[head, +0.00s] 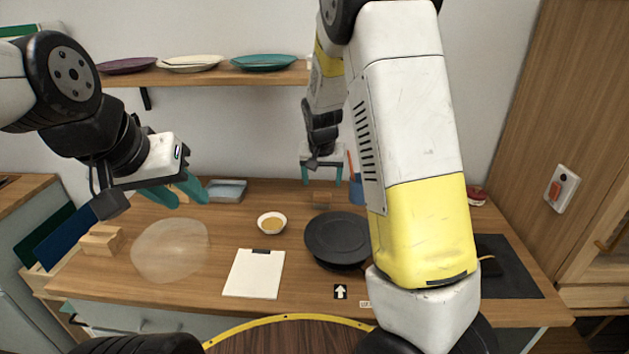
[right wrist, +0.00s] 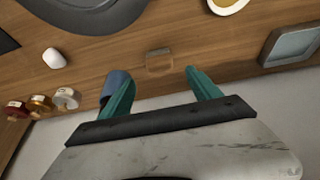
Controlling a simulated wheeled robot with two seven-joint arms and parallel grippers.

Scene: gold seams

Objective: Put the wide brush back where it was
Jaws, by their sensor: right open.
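I cannot pick out the wide brush for certain. A blue cup (head: 356,191) stands at the back of the table, with a thin orange-red handle (head: 351,164) rising by it. The cup also shows in the right wrist view (right wrist: 114,84), beside a finger. A small wooden block (head: 320,200) lies left of the cup; it also shows in the right wrist view (right wrist: 159,61). My right gripper (head: 321,183) is open and empty above the block, its fingertips (right wrist: 160,74) apart. My left gripper (head: 186,197) hangs over the table's back left, fingers apart; a tan patch shows between them.
A black round plate (head: 337,239), a bowl with yellow contents (head: 272,223), a white sheet (head: 254,273), a translucent disc (head: 171,250) and a grey tray (head: 227,190) lie on the table. Small jars (right wrist: 66,98) stand at the back right. A shelf (head: 210,77) holds plates.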

